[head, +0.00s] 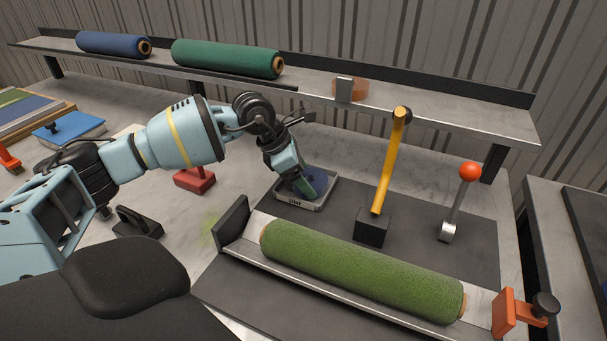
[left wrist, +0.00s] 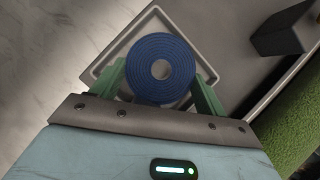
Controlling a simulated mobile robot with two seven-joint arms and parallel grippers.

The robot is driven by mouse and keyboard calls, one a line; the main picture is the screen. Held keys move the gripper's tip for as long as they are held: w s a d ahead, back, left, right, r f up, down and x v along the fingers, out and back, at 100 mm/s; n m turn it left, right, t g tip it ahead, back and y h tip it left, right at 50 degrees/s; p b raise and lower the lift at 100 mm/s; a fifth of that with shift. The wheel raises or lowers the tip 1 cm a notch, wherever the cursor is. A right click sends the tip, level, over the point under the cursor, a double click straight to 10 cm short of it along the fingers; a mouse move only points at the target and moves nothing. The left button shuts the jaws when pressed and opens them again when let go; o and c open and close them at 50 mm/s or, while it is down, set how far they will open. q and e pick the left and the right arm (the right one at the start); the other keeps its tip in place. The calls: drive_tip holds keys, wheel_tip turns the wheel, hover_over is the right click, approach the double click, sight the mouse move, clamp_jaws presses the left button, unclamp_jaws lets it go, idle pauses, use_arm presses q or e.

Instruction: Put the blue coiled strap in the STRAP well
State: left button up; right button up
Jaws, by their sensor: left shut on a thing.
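The blue coiled strap (left wrist: 160,47) is a flat round spiral with a hole in its middle. My left gripper (left wrist: 160,82) has its two green fingers on opposite sides of it and is shut on it. The STRAP well (head: 291,203) is a shallow grey tray with a label on its front; its pale rim also shows in the left wrist view (left wrist: 98,68). The gripper points down into the well in the head view (head: 308,190), and the strap lies within the rim's outline. Whether the strap touches the well floor is unclear. My right gripper is not in view.
A green turf roll (head: 360,270) lies in a trough in front of the well. A yellow lever (head: 389,160) and a red-knobbed lever (head: 460,205) stand to the right. A red block (head: 194,180) lies left. A shelf (head: 440,110) with rolls runs behind.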

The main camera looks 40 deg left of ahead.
use_arm(q)
drive_tip(key=o, duration=0.8)
drive_tip(key=shift+c, duration=0.2)
drive_tip(key=v, duration=1.2)
drive_tip(key=shift+r, duration=0.1)
